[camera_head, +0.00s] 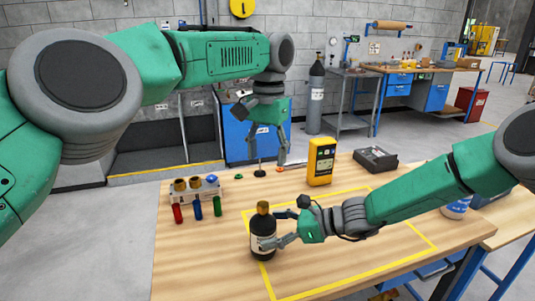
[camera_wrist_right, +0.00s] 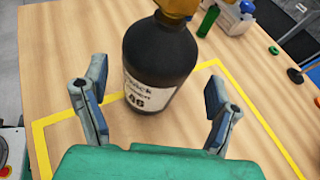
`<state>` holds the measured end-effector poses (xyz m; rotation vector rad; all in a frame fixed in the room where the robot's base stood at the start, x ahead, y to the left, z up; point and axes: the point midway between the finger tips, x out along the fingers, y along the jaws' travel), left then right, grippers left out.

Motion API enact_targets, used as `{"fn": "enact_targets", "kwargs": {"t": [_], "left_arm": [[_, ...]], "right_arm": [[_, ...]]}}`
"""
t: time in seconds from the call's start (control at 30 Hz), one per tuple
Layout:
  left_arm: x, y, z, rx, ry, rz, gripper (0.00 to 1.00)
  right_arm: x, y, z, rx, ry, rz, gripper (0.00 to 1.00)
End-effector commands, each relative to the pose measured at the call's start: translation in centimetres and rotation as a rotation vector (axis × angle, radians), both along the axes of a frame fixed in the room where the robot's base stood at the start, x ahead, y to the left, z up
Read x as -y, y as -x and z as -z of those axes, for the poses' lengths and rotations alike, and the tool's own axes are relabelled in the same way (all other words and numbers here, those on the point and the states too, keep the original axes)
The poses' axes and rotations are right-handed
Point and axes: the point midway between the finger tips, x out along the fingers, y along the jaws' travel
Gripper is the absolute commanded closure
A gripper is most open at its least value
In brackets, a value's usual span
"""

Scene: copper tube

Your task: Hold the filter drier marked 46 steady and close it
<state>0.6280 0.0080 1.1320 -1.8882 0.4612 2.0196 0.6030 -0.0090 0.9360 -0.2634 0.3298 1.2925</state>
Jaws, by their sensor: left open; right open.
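The filter drier marked 46 is a dark bottle (camera_head: 262,241) standing upright on the table, inside or at the left edge of the yellow outline. Its white label with 46 shows in the right wrist view (camera_wrist_right: 148,92). A brass cap (camera_head: 263,207) sits on its top; I cannot tell how tight it is. My right gripper (camera_head: 276,229) is open, low at the bottle's right side, and its fingers are spread towards either side of the bottle in the right wrist view (camera_wrist_right: 155,88). My left gripper (camera_head: 267,160) is open and empty above the table's far edge, away from the bottle.
A white rack (camera_head: 194,194) with brass and blue pieces stands at the left, with red, blue and green tubes in front. A yellow meter (camera_head: 321,161) and a dark box (camera_head: 375,159) stand at the back. The outlined area right of the bottle lies under my right arm.

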Motion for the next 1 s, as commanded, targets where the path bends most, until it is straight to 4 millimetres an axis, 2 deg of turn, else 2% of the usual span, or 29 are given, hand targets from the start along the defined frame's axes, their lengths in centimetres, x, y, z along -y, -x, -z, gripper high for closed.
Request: {"fn": "enact_targets", "kwargs": {"t": [0.3, 0.5, 0.67, 1.0], "left_arm": [[0.0, 0.0, 0.0, 0.000, 0.000, 0.000, 0.50], [0.0, 0.0, 0.0, 0.000, 0.000, 0.000, 0.50], [-0.2, -0.1, 0.0, 0.000, 0.002, 0.000, 0.50], [-0.1, 0.0, 0.0, 0.000, 0.001, 0.000, 0.50]], "right_arm": [[5.9, 1.4, -2.6, 0.003, -0.003, 0.005, 0.19], [8.8, 2.2, -3.8, 0.002, -0.003, 0.002, 0.19], [9.8, 2.5, -4.2, 0.001, -0.001, 0.001, 0.19], [10.0, 2.5, -4.2, 0.000, -0.001, 0.000, 0.19]]}}
